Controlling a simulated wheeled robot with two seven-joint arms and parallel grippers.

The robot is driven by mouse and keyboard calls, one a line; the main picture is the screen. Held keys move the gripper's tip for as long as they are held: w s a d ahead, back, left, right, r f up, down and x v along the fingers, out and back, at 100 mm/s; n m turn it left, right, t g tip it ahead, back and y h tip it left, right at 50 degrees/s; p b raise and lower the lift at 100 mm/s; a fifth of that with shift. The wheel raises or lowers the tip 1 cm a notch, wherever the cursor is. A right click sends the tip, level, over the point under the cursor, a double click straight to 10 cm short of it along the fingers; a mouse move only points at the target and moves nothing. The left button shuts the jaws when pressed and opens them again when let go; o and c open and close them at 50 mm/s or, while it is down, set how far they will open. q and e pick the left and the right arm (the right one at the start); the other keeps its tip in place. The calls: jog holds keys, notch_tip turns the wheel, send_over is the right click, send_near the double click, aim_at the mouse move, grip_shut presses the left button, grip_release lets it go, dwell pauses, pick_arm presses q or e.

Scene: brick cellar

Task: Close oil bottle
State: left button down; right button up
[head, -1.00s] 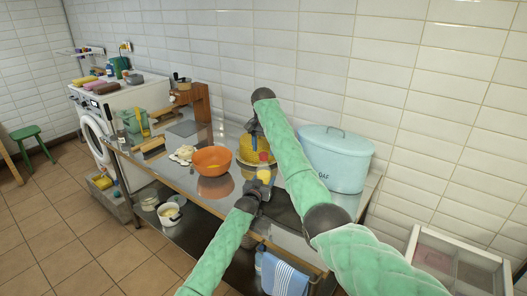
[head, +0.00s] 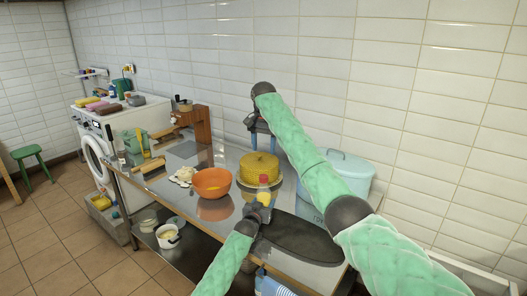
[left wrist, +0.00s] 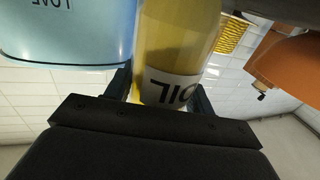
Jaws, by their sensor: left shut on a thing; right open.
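The oil bottle (head: 264,196) is yellow with a red top and stands upright near the front of the metal table. My left gripper (head: 256,212) is shut on its lower part. The left wrist view shows the yellow bottle (left wrist: 178,40) and its OIL label between the fingers of my left gripper (left wrist: 163,92). The bottle's top is outside that view. I cannot tell how firmly the red top sits. My right gripper (head: 259,130) is open, pointing down above and behind the bottle, over the back of the yellow cake (head: 259,166).
An orange bowl (head: 212,181) stands left of the bottle. A dark oval tray (head: 302,240) lies to its right. A pale blue bin (head: 345,168) behind is partly hidden by my right arm. The tabletop (head: 190,216) is bare in front of the bowl.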

dwell(0.3)
pick_arm(q)
jog(key=shift+c, duration=2.3)
grip_release()
jog(key=shift+s+a+f+b, duration=0.15)
jog(key=shift+s+b, duration=0.15)
jog(key=shift+s, duration=0.15)
jog(key=b+v, duration=0.2)
jog(key=v, duration=0.3)
jog(key=shift+s+a, duration=0.1)
jog(key=shift+s, duration=0.15)
jog(key=shift+s+a, duration=0.25)
jog(key=shift+s, duration=0.3)
jog(key=shift+s, duration=0.1)
